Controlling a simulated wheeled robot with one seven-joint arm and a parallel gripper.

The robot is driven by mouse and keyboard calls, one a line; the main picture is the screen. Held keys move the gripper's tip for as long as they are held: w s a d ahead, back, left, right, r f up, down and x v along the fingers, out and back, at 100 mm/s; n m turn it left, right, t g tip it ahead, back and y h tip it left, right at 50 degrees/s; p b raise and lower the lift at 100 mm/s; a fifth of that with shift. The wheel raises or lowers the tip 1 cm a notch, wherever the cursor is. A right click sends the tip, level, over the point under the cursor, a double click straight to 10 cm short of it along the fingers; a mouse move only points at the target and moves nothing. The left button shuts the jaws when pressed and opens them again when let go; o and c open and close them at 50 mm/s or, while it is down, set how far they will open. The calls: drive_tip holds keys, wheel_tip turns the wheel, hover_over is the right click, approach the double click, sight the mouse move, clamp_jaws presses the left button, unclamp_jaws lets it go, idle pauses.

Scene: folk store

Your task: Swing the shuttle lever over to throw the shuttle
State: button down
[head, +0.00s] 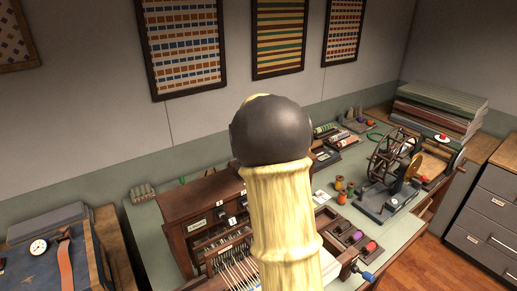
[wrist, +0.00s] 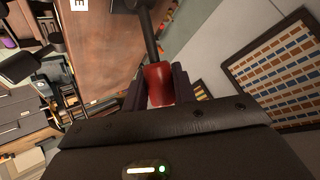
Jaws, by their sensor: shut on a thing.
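In the wrist view, the shuttle lever's red grip (wrist: 159,78) sits between the two dark fingers of my gripper (wrist: 157,90), which is shut on it. The lever's dark rod (wrist: 149,36) runs up from the grip towards the top of the picture, in front of the brown wooden loom (wrist: 105,45). In the head view, the wooden loom (head: 185,213) stands on the bench, with pale threads at its front. My own arm covers the middle of that view, hiding the lever and my gripper there.
A green-topped bench (head: 325,186) carries the loom. To its right are thread spools (head: 342,197), a wheeled winder (head: 391,155) and a tray of coloured yarn (head: 358,238). A blue-handled part (head: 366,275) sticks out at the front. Drawers (head: 485,222) stand at right.

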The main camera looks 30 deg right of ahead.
drive_tip(key=c, duration=1.1)
unclamp_jaws()
drive_tip(key=shift+d, duration=0.15)
drive_tip(key=shift+s+r, duration=0.1)
drive_tip(key=shift+s+a+r, duration=0.15)
drive_tip(key=shift+a+r, duration=0.05)
drive_tip(key=shift+a, duration=0.05)
drive_tip(key=p+v, duration=0.6)
drive_tip(key=v, duration=1)
drive_tip(key=shift+s+r+p, duration=0.2)
drive_tip(key=shift+s+p, duration=0.05)
drive_tip(key=shift+p, duration=0.05)
drive_tip(key=shift+f, duration=0.1)
